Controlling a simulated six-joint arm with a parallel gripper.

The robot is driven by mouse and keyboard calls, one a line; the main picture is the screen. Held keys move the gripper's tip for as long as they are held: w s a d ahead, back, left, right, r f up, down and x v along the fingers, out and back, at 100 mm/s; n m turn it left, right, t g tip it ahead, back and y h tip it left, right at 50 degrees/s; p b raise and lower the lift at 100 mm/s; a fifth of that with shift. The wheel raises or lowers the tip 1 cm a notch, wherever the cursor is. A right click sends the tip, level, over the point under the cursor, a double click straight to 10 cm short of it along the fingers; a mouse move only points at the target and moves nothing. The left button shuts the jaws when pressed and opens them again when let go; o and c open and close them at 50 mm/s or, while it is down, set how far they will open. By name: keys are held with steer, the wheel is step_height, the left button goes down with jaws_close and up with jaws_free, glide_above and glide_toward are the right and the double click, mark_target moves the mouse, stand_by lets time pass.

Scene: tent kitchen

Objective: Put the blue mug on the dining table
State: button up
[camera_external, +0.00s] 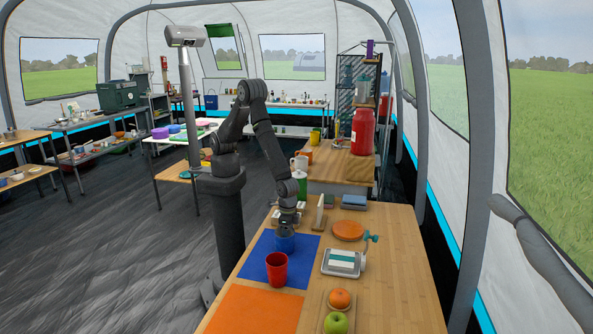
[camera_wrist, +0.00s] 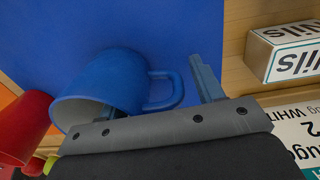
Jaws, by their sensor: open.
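The blue mug (camera_external: 285,242) stands on a blue mat (camera_external: 307,252) on the near wooden table (camera_external: 390,285); I cannot tell which table is the dining table. My gripper (camera_external: 287,229) points down at the mug. In the wrist view the blue mug (camera_wrist: 110,82) shows its handle toward the right. My open gripper (camera_wrist: 160,95) has one finger to the right of the handle, apart from it. The other finger is mostly hidden at the mug's rim, and I cannot tell if it is inside the mug.
A red cup (camera_external: 277,268) stands close in front of the mug. An orange mat (camera_external: 255,310), a scale (camera_external: 341,262), an orange plate (camera_external: 348,230) and a board with fruit (camera_external: 338,312) share the table. Boxes (camera_wrist: 290,50) lie beside the mat. Other tables stand at left.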

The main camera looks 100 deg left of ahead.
steer(key=r, duration=1.1)
steer(key=shift+a, duration=0.25)
steer(key=shift+r, duration=0.4)
steer(key=shift+c, duration=0.7)
steer(key=shift+r, duration=0.2)
steer(key=c, duration=0.4)
step_height(320, 180, up, 5)
steer(key=a+n, duration=0.2)
steer(key=n, duration=1.8)
steer(key=f, duration=1.2)
steer(key=shift+w+d, duration=0.2)
steer(key=shift+w, duration=0.1)
steer(key=shift+s+d+f, duration=0.15)
steer(key=shift+f, duration=1.15)
steer(key=shift+s+d+f, duration=0.1)
steer(key=shift+s+f, duration=0.05)
steer(key=shift+f, duration=1.15)
